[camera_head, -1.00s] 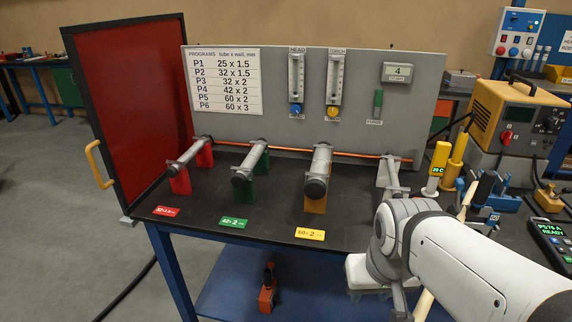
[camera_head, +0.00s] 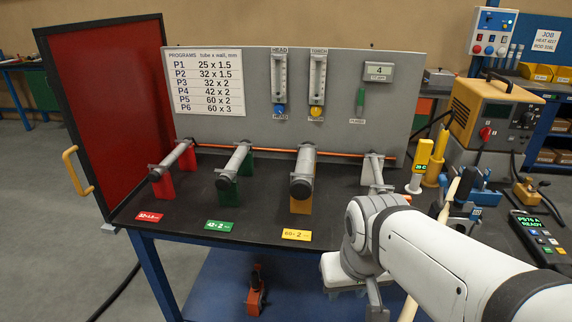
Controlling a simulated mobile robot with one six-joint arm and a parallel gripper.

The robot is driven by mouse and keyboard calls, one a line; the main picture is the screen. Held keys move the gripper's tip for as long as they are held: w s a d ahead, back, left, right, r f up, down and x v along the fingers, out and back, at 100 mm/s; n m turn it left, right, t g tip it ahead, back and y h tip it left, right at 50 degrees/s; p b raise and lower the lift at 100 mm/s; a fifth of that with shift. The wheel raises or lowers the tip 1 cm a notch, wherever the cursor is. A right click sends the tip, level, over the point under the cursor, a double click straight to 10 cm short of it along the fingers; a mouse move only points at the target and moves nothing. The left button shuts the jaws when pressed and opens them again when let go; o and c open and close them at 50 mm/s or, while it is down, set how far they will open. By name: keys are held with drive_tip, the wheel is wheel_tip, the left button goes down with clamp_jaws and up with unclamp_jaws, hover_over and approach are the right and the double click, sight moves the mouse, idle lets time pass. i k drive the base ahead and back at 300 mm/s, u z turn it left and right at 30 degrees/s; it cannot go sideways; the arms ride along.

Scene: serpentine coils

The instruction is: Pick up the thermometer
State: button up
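The thermometer appears to be the yellow handheld instrument (camera_head: 420,163) with a small green display. It stands upright on a round white base at the right end of the black bench, behind my arm. Nothing is touching it that I can see. My white arm (camera_head: 425,255) reaches in from the lower right, and its end is lower and to the left of the thermometer. A grey part at the arm's end (camera_head: 376,299) points down near the bench's front edge. I cannot make out its fingertips.
Tubes on red (camera_head: 162,184), green (camera_head: 228,191) and yellow (camera_head: 300,204) stands fill the bench. A grey stand (camera_head: 374,172) is left of the thermometer. Another yellow object (camera_head: 436,171), a blue clamp (camera_head: 479,194) and a yellow-grey power unit (camera_head: 494,112) crowd its right.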

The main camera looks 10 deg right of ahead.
sight(424, 148)
drive_tip(key=u, duration=1.5)
drive_tip(key=k, duration=0.8)
drive_tip(key=z, duration=1.95)
drive_tip(key=i, duration=1)
